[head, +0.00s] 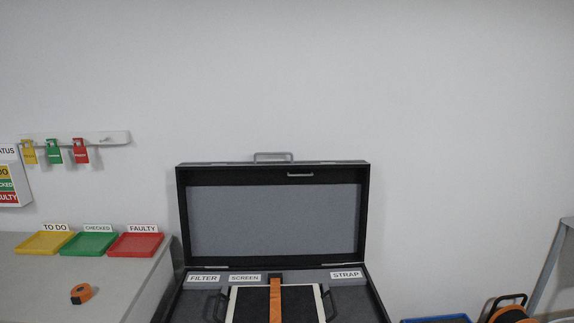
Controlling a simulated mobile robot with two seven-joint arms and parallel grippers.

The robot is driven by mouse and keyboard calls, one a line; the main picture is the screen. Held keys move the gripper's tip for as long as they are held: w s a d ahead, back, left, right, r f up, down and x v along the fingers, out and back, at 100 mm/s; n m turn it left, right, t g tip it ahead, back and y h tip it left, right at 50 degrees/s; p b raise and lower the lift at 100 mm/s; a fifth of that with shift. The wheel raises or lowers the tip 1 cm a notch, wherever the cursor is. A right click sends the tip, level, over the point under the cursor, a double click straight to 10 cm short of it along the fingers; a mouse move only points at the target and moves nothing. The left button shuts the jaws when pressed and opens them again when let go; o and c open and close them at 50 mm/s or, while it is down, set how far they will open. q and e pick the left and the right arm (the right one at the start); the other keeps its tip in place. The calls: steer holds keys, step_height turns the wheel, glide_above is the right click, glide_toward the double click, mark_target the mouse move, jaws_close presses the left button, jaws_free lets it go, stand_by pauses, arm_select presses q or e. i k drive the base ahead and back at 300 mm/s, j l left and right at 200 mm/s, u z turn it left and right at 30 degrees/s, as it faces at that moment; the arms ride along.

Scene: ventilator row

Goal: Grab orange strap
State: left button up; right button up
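The orange strap (275,303) lies lengthwise over the middle of a dark-faced, white-edged screen (251,307) in the open black case. Its far end meets a dark piece at the back of the case floor. The near end of the strap is cut off by the bottom of the picture. A small orange roll (81,293), perhaps tape, lies apart on the grey counter at the left. Neither of my grippers is in the head view.
The case lid (273,219) stands open against the wall, with FILTER, SCREEN and STRAP labels below it. Yellow, green and red trays (136,245) sit on the counter (40,285). A blue tray, an orange reel (511,314) and a ladder are at the lower right.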

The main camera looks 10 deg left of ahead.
mark_target(81, 293)
steer(key=u, duration=1.85)
steer(key=i+j+z, duration=0.2)
steer(key=k+l, duration=0.05)
